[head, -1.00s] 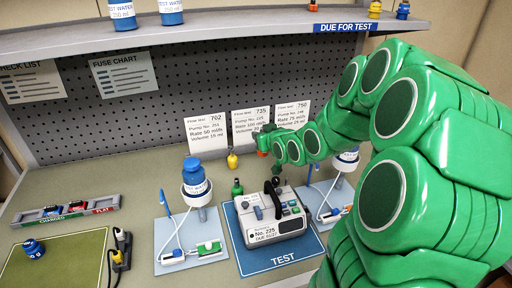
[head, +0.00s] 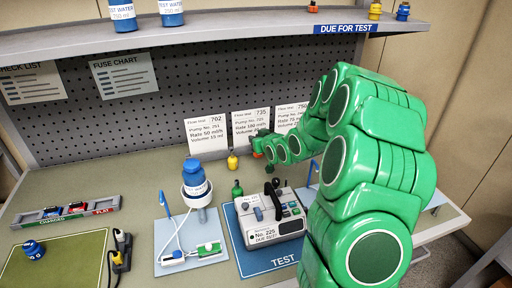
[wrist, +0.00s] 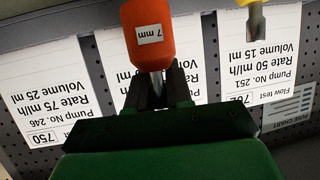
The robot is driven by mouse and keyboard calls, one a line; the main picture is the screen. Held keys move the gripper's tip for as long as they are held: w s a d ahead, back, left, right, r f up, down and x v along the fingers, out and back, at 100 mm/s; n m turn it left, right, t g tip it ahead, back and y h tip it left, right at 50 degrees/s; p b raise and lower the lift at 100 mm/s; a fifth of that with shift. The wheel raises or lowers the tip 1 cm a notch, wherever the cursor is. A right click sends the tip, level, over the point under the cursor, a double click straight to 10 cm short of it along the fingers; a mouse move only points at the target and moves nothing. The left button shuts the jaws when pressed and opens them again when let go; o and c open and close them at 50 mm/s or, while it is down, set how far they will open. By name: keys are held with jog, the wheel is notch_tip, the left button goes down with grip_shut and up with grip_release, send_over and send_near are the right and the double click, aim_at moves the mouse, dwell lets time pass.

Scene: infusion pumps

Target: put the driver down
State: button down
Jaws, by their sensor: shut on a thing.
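The driver (wrist: 150,35) has an orange-red handle marked 7 mm. In the wrist view its metal shaft runs down between the two dark fingers of my gripper (wrist: 158,88), which are shut on it. In the head view my gripper (head: 262,145) is in front of the flow test cards, behind the pump, and a bit of the orange handle shows at its end. A yellow driver (head: 232,160) stands just left of it; part of it shows in the wrist view (wrist: 256,22). A green driver (head: 237,188) stands nearer, beside the pump. The held driver's tip is hidden.
A pump (head: 268,222) sits on the blue TEST mat (head: 250,262). A blue bottle (head: 196,180) stands left of it. The pegboard (head: 190,90) with cards (head: 205,130) is close behind my gripper. The bench (head: 110,185) is clear at the back left.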

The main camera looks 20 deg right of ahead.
jog(key=shift+w+f, duration=0.45)
jog(key=shift+f, duration=1.55)
jog(key=shift+f, duration=0.15)
jog(key=c, duration=1)
grip_release()
jog(key=shift+c, duration=0.2)
jog(key=shift+r, duration=0.2)
jog(key=shift+v, duration=0.85)
jog(key=v, duration=0.3)
jog(key=shift+s+d+r, duration=0.1)
jog(key=shift+s, duration=0.2)
notch_tip(320, 180, up, 7)
